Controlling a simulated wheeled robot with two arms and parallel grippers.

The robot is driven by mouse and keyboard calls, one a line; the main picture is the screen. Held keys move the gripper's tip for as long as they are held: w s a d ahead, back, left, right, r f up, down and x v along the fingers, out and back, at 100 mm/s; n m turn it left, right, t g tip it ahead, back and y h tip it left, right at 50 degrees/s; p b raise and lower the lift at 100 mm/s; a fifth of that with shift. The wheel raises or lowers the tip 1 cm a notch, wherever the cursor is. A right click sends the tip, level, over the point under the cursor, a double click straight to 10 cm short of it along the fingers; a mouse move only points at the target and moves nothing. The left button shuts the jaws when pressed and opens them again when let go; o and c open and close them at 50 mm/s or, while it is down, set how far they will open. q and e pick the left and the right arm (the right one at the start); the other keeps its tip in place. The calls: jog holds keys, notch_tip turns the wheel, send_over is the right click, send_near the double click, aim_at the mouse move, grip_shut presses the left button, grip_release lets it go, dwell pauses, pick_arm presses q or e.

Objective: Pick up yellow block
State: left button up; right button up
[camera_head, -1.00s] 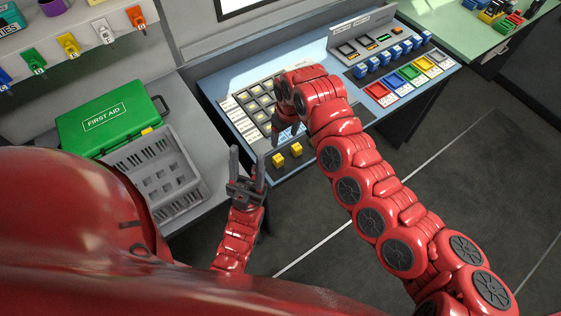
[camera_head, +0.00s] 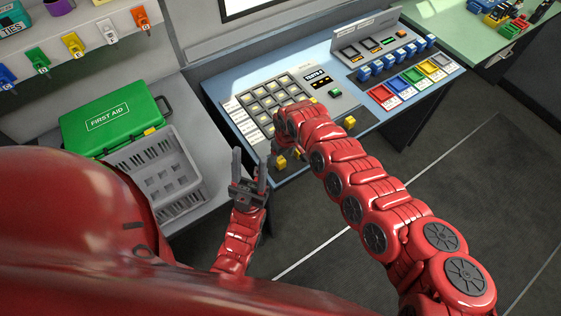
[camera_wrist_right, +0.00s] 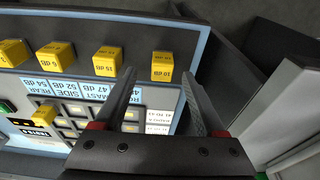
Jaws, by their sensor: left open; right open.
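Several yellow blocks with dB labels stand in a row along the console's near edge. In the right wrist view, the rightmost yellow block (camera_wrist_right: 166,66) lies just ahead of the space between my right gripper's fingertips (camera_wrist_right: 158,78); the fingers are apart and empty. Another yellow block (camera_wrist_right: 107,62) is left of the left finger. In the head view, a yellow block (camera_head: 280,162) shows at the near left corner and another (camera_head: 349,122) right of my right arm; the arm hides most of that gripper. My left gripper (camera_head: 250,172) is open, empty, pointing up near the console's left corner.
The console (camera_head: 225,98) carries a button grid, blue switches (camera_head: 398,58) and coloured slots (camera_head: 398,86). A green first aid box (camera_head: 112,118) and a grey crate (camera_head: 160,175) stand left. A green-topped table (camera_head: 470,50) is at back right. The floor on the right is clear.

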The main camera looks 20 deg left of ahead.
aim_at(281, 160)
jog(key=f, duration=0.3)
jog(key=shift+a+f+b, duration=0.1)
jog(key=shift+a+b, duration=0.25)
jog(key=shift+w+f, duration=0.15)
jog(key=shift+f, duration=0.3)
grip_shut()
